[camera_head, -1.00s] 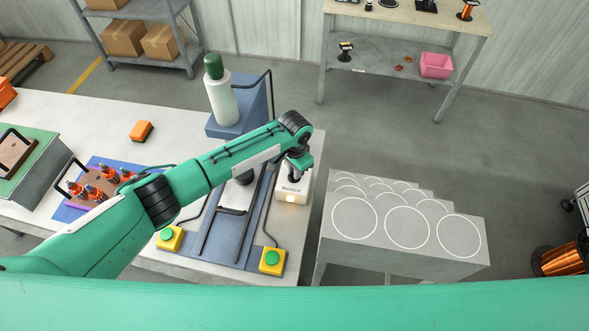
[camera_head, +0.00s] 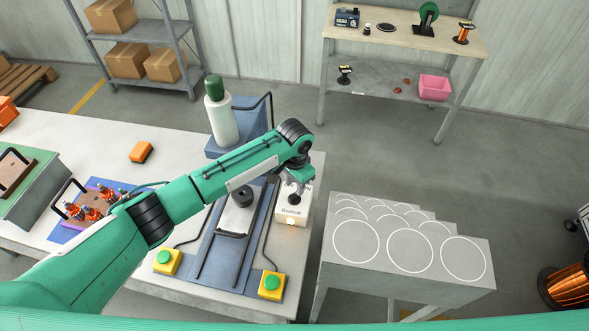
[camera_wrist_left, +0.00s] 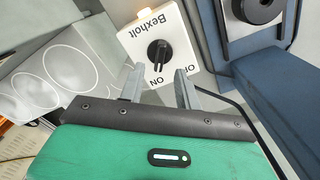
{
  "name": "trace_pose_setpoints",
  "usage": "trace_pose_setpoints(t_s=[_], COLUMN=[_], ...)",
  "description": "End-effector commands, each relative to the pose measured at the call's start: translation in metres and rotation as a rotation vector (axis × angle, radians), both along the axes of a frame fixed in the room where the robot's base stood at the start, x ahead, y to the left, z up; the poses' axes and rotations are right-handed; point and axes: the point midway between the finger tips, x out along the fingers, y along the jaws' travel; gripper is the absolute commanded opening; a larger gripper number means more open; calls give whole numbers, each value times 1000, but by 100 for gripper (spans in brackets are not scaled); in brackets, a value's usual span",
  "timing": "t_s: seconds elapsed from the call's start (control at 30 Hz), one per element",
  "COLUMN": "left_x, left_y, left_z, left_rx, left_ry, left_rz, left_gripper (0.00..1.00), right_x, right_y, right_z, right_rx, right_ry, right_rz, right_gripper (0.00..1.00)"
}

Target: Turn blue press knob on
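A white box (camera_head: 291,211) lettered "Bexholt" stands at the right edge of the bench, beside the blue press base (camera_head: 258,202). In the left wrist view the box (camera_wrist_left: 150,40) carries a black knob (camera_wrist_left: 159,54) on its face. "ON" is printed on the side of the knob nearest my fingers, and part of "OFF" shows to the right. My left gripper (camera_wrist_left: 158,88) is open and empty, its two grey fingertips apart, just short of the knob in the picture. My right gripper is not in view.
Two yellow boxes with green buttons, left (camera_head: 164,261) and right (camera_head: 270,284), stand at the bench front. A white bottle-like cylinder (camera_head: 221,122) with a green top stands behind the press. A grey stand with white circles (camera_head: 384,247) is to the right.

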Motion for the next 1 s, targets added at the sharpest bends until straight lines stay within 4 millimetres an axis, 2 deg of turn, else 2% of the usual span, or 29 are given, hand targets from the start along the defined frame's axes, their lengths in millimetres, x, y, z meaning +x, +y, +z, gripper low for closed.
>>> trace_pose_setpoints(t_s=[0.03, 0.2, 0.4, 0.6, 1.0], left_x=[1, 1, 0, 0, 0], left_y=[0, 0, 0, 0, 0], left_z=[9, 49, 81, 93, 93], left_rx=[-2, -3, -1, 1, 0], left_ry=[-4, -4, -1, -1, 0], left_rz=[-2, -2, 0, 0, 0], left_gripper=[34, 34, 34, 34, 34], right_x=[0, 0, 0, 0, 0], right_y=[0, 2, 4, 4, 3], right_z=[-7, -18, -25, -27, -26], right_rx=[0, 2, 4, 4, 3], right_ry=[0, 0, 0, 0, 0], right_rz=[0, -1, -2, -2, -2], right_gripper=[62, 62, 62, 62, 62])
